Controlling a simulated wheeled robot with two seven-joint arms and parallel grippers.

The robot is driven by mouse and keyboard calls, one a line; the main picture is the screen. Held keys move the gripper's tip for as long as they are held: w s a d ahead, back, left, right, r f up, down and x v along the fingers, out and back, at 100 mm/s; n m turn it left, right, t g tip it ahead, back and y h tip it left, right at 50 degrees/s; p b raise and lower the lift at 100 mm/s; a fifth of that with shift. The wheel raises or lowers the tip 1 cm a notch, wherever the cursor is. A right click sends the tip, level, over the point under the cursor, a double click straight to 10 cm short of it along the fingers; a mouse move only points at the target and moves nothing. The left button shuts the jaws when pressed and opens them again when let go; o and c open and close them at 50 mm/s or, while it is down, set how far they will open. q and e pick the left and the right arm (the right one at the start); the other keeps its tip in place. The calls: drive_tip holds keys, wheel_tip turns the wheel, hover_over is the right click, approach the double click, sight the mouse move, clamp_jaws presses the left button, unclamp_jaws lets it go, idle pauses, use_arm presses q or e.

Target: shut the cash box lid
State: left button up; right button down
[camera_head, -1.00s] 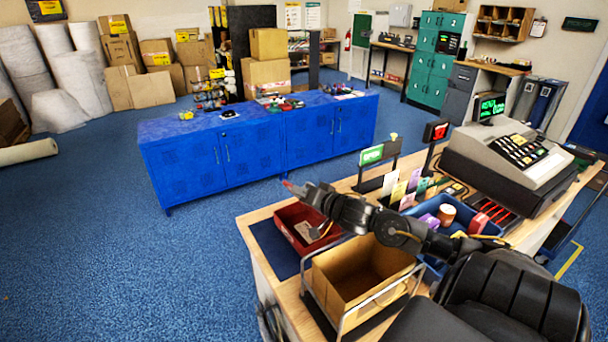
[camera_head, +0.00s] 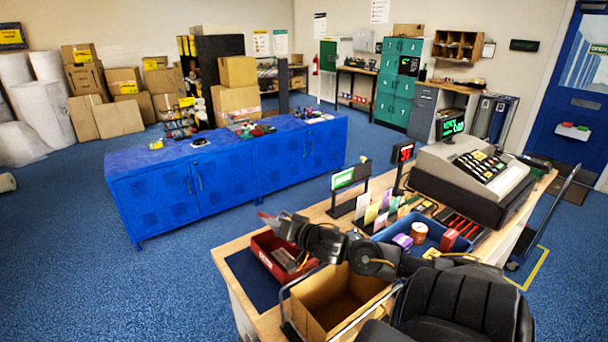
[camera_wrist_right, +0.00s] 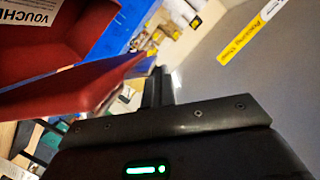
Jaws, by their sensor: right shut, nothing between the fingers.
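The red cash box (camera_head: 262,243) stands open on the dark blue mat on the counter, with items inside it. In the right wrist view a red panel of it (camera_wrist_right: 75,88) fills the left side, beside a white label reading "VOUCHE". I cannot tell for sure which part is the lid. My right gripper (camera_head: 272,219) is above the box's far side, near its rim. Its fingers are shut and empty, and also show in the right wrist view (camera_wrist_right: 158,85), close to the red panel's edge. Contact is unclear. My left gripper is not in view.
An open cardboard carton in a wire frame (camera_head: 330,300) stands in front of the box. A blue tray (camera_head: 440,232), card stand (camera_head: 350,195) and cash register (camera_head: 475,180) lie to the right. The mat (camera_head: 245,275) is bare left of the box.

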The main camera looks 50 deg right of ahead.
drive_tip(key=r+p, duration=0.1)
drive_tip(key=d+r+p, duration=0.1)
drive_tip(key=p, duration=0.1)
drive_tip(key=d+r+p, duration=0.1)
drive_tip(key=r, duration=0.1)
drive_tip(key=shift+s+p, duration=0.25)
drive_tip(key=shift+p, duration=0.15)
drive_tip(key=shift+s+f+b, duration=0.7)
drive_tip(key=shift+s+b, duration=0.1)
drive_tip(key=shift+b, duration=0.1)
drive_tip(key=r+b+v, duration=0.1)
drive_tip(key=v, duration=0.7)
drive_tip(key=shift+a, duration=0.25)
